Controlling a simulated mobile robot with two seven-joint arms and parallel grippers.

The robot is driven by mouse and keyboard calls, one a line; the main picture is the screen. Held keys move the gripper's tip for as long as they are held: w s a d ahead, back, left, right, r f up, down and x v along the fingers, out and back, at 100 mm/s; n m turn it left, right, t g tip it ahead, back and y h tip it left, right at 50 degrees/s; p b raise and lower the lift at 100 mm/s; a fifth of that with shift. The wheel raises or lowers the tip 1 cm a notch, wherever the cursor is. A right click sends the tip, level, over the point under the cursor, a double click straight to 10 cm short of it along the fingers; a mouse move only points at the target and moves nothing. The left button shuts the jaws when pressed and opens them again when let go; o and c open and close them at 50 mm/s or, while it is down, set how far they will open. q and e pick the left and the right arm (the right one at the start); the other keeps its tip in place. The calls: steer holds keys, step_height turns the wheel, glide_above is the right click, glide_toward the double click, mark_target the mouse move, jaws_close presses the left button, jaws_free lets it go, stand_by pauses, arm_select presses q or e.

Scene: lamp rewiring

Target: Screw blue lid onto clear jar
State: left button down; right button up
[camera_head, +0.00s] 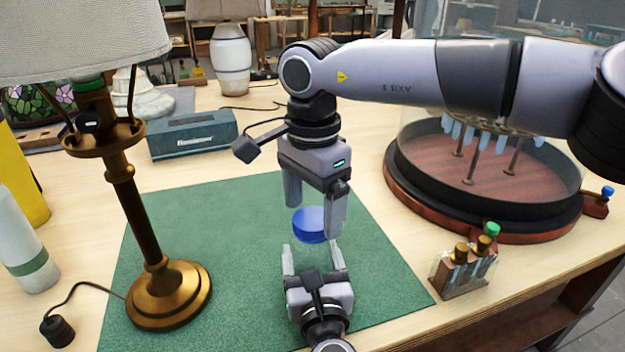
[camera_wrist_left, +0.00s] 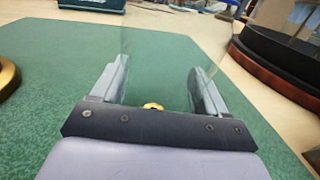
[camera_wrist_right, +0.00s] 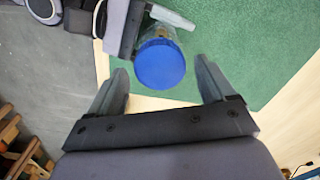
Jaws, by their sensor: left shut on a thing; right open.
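The clear jar (camera_head: 316,256) stands over the green mat, and its glass is faint. My left gripper (camera_head: 315,262) is shut around its sides; the glass also shows between the fingers in the left wrist view (camera_wrist_left: 155,70). The blue lid (camera_head: 310,226) sits at the top of the jar; how far it is seated I cannot tell. In the right wrist view the lid (camera_wrist_right: 161,64) covers much of the jar. My right gripper (camera_head: 314,208) is open above the jar, its fingers pointing down on either side of the lid, with gaps between in the right wrist view.
A brass lamp (camera_head: 168,292) stands on the green mat (camera_head: 240,200) to the left. A rack of small corked bottles (camera_head: 463,270) and a large round glass-domed display (camera_head: 480,210) are at the right. A blue-grey box (camera_head: 193,137) lies behind. Mat around the jar is clear.

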steer(key=shift+f, duration=0.6)
steer(key=c, duration=1.1)
steer(key=m, duration=1)
steer(key=shift+m, duration=0.3)
steer(key=m, duration=0.4)
steer(key=shift+m, duration=0.3)
steer(key=m, duration=0.6)
steer(key=o, duration=1.3)
steer(key=shift+c, duration=0.2)
